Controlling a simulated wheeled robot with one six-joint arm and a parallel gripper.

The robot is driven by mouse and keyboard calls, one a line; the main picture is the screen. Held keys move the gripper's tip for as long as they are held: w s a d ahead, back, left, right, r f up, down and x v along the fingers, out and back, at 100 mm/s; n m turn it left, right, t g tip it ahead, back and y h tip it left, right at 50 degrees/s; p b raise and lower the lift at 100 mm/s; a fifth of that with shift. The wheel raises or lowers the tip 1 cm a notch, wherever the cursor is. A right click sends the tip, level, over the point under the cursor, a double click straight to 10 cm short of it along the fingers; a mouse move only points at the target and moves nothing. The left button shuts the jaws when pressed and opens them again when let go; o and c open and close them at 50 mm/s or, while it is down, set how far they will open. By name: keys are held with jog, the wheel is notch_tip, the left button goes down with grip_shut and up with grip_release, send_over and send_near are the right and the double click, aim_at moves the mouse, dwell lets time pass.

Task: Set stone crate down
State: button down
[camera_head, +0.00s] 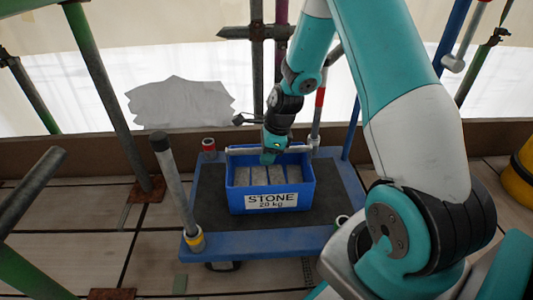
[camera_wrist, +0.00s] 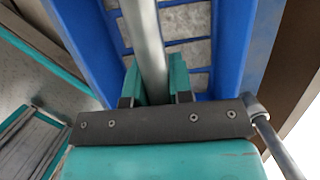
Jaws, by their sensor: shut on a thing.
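The stone crate (camera_head: 233,198) is a blue open box with a white label reading "STONE 20 kg" and grey stone blocks inside. It appears upright, over the dark top of a blue trolley (camera_head: 215,250); whether its base touches the top I cannot tell. A grey handle bar (camera_head: 241,151) crosses above the crate's far side. My gripper (camera_head: 271,154) is shut on this bar from above. In the wrist view, the teal fingers of my gripper (camera_wrist: 157,84) lie on both sides of the bar (camera_wrist: 146,35), with the crate's blue wall (camera_wrist: 83,45) beside them.
A grey post (camera_head: 174,185) with a yellow collar stands at the trolley's front left corner. Scaffold poles (camera_head: 108,100) rise around the plank floor (camera_head: 80,225). A low brown board (camera_head: 85,157) runs behind. A yellow object (camera_head: 520,175) is at the right edge. Dark trolley top is free left of the crate.

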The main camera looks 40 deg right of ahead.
jog(key=c, duration=0.9)
grip_release()
jog(key=p+v, duration=0.9)
jog(key=v, duration=0.8)
jog(key=shift+s+d+r+p, duration=0.15)
jog(key=shift+d+r+p, duration=0.05)
jog(key=shift+p, duration=0.15)
jog(key=shift+a, duration=0.15)
